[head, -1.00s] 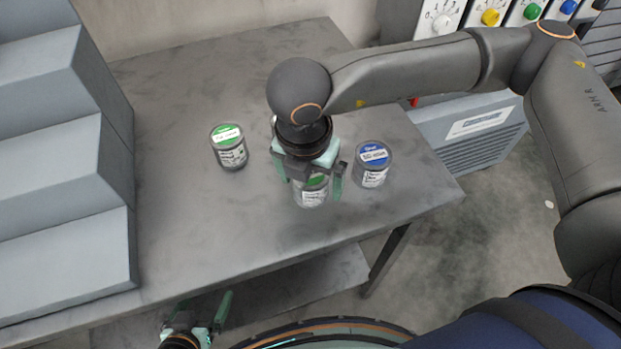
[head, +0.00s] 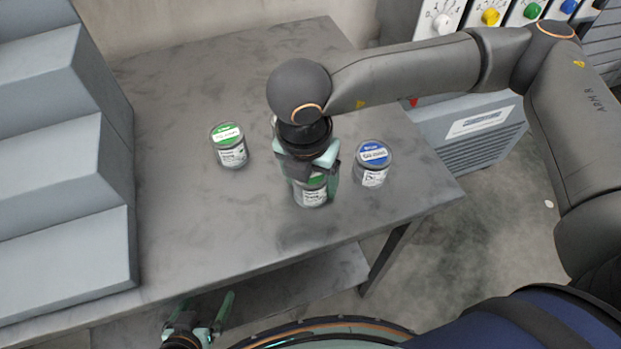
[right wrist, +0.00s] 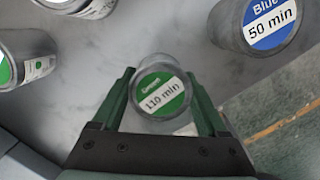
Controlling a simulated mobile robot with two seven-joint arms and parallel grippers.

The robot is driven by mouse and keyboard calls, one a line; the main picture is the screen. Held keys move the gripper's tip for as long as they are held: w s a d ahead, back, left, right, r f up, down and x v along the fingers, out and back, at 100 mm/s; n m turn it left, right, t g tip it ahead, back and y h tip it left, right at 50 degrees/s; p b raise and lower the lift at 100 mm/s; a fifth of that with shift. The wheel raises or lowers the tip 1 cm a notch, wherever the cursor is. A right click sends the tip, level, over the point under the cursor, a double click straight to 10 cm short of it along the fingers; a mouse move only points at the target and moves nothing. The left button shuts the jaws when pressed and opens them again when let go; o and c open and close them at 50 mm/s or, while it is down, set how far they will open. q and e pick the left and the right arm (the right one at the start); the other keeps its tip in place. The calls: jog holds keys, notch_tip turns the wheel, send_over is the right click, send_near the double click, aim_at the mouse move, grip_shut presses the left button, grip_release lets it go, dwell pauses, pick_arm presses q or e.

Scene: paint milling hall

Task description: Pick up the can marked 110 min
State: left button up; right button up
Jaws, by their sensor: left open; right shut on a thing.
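The can marked 110 min (right wrist: 160,95) has a green lid label and stands between my right gripper's fingers in the right wrist view. In the head view this can (head: 312,194) is near the front right of the table, its top partly hidden by the gripper. My right gripper (head: 313,178) is shut on it from above; the fingers also show on both sides of the lid in the right wrist view (right wrist: 160,78). I cannot tell whether the can is clear of the table. My left gripper (head: 207,308) is open and empty, low in front of the table edge.
A blue-labelled can marked 50 min (right wrist: 268,24) stands close by on the right, also in the head view (head: 373,164). A green-labelled can (head: 229,146) stands to the left. Grey steps (head: 70,180) stand at the table's left.

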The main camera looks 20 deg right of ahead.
jog(key=shift+c, duration=0.5)
jog(key=shift+r, duration=0.1)
